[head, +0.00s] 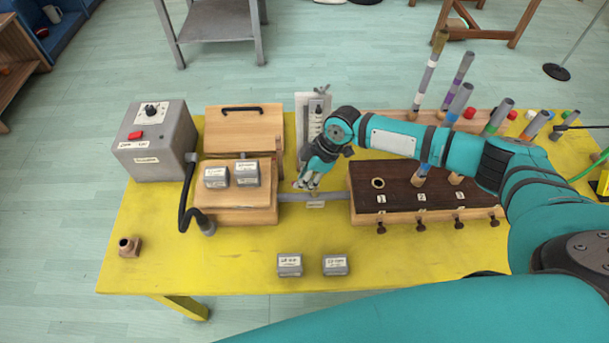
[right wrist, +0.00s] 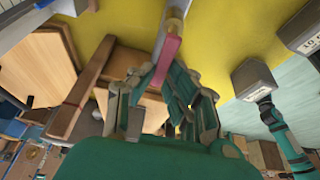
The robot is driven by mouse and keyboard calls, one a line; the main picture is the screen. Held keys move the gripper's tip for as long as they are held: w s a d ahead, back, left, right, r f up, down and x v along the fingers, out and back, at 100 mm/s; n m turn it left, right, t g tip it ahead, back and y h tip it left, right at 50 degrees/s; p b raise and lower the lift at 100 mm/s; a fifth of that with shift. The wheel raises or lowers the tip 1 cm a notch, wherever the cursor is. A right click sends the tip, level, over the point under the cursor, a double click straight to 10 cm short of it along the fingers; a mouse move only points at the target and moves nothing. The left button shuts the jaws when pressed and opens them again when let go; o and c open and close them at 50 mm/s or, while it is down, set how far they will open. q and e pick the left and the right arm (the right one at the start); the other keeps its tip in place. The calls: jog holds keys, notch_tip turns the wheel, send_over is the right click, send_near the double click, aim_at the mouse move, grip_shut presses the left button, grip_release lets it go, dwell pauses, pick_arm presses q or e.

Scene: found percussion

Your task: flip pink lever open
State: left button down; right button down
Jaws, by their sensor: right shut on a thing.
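The pink lever (right wrist: 168,52) shows in the right wrist view, where it hangs from a grey metal bar (right wrist: 176,18). My right gripper (right wrist: 172,82) is shut on its lower end, and the fingers hide that part. In the head view my right gripper (head: 308,184) points down above the grey bar (head: 326,197) between the two wooden boxes, and its fingers hide most or all of the lever. I cannot tell the lever's exact angle. My left gripper is not in view.
A light wooden box (head: 237,206) bearing grey labelled blocks stands left of the gripper. A dark-topped box (head: 400,188) with coloured tubes stands right. A grey control box (head: 155,140) sits far left. The yellow table (head: 240,265) has free room in front.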

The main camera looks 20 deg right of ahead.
jog(key=shift+w, duration=0.1)
jog(key=c, duration=1.3)
grip_release()
jog(key=v, duration=1.2)
